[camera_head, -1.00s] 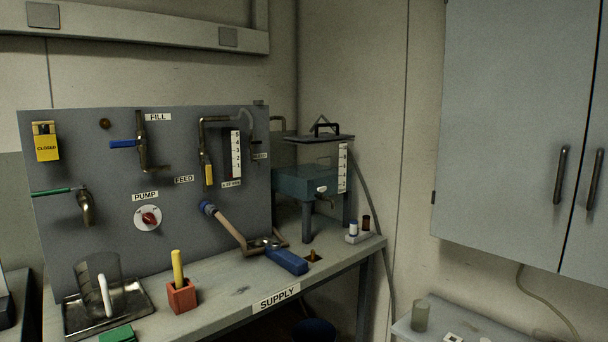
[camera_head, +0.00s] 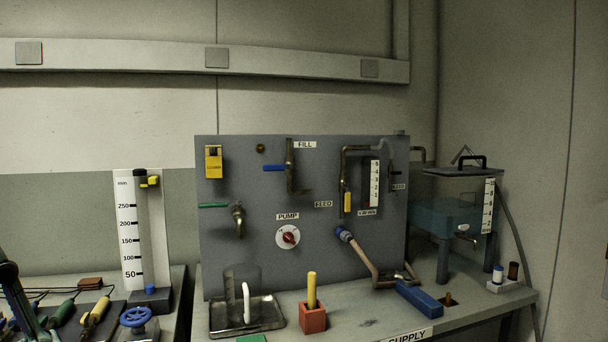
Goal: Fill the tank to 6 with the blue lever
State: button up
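The blue lever (camera_head: 274,168) sticks out level to the left from the brass pipe under the FILL label (camera_head: 305,145), on the grey panel (camera_head: 260,260). The clear tank (camera_head: 432,190) stands on legs at the right end of the bench, with a dark lid. It holds teal water (camera_head: 438,217). A white number scale (camera_head: 488,206) is on its front right edge; its figures are too small to read surely, and so is the level against them. My gripper is not in view.
The panel also carries a yellow lever (camera_head: 347,202) hanging down, a green lever (camera_head: 213,205) at a tap, and a red PUMP knob (camera_head: 288,237). A metal tray with a clear vessel, an orange block (camera_head: 313,320) and a blue block (camera_head: 419,299) stand on the bench (camera_head: 365,323).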

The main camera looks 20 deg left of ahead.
aim_at(266, 167)
jog(key=i+l, duration=0.15)
jog(key=i, duration=0.25)
jog(key=i+l, duration=0.1)
jog(key=i, duration=0.35)
jog(key=i+l+u, duration=0.1)
jog(key=i, duration=0.3)
